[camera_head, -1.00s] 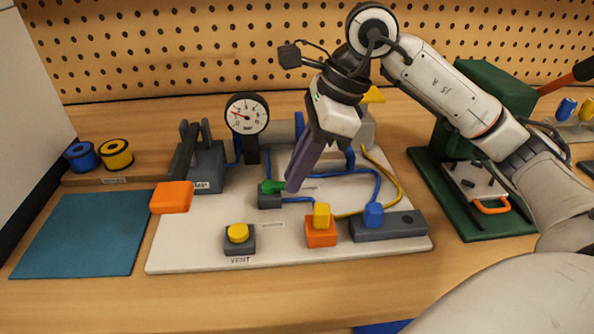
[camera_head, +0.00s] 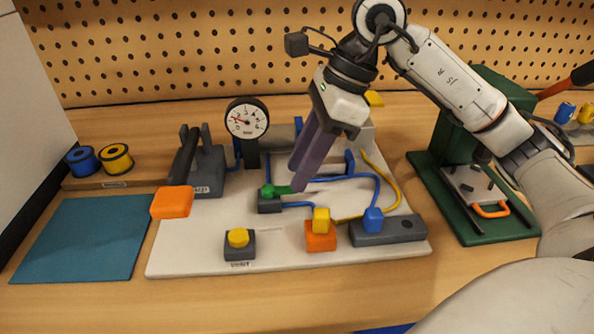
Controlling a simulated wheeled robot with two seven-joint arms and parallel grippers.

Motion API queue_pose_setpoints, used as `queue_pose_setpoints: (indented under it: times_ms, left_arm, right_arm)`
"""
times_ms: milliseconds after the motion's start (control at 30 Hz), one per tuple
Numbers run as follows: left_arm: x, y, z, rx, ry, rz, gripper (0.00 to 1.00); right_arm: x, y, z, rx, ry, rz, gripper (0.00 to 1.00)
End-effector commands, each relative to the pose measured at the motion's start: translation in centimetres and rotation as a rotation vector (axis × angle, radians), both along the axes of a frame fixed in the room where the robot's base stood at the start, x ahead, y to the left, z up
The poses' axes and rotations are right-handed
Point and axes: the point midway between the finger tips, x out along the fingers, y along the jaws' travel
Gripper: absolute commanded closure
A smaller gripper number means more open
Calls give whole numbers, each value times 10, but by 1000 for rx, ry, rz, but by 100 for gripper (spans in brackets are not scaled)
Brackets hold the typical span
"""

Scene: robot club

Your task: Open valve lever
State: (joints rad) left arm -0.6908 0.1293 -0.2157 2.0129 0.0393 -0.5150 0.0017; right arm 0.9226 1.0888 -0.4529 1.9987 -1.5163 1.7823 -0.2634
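The green valve lever (camera_head: 277,190) sits on a small dark block (camera_head: 269,205) near the middle of the white board. It lies roughly flat, and its free end points right. My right gripper (camera_head: 299,180) comes down from the upper right, with its two purple fingers tilted down to the left. The fingers show apart, with nothing seen between them. The nearer fingertip is just right of the lever's free end; I cannot tell whether they touch. My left gripper is out of view.
The white board (camera_head: 190,250) also carries a gauge (camera_head: 246,118), an orange-ended pump handle (camera_head: 172,202), a yellow vent knob (camera_head: 238,238), an orange block (camera_head: 320,236) and blue and yellow hoses. A teal mat (camera_head: 80,240) lies clear at left; a green press (camera_head: 470,220) stands at right.

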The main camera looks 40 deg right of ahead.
Motion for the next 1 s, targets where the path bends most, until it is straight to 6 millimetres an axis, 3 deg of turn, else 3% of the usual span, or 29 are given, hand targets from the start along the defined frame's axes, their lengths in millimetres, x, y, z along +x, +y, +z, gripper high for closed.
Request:
queue_pose_setpoints:
  times_ms: [200,400,1000]
  left_arm:
    - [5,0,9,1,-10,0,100]
    - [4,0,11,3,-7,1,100]
    - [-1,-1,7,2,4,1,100]
  right_arm:
    - [-8,-15,45,0,-5,-3,69]
    - [-14,-24,69,0,-3,-1,69]
    - [-16,-27,74,0,-1,0,69]
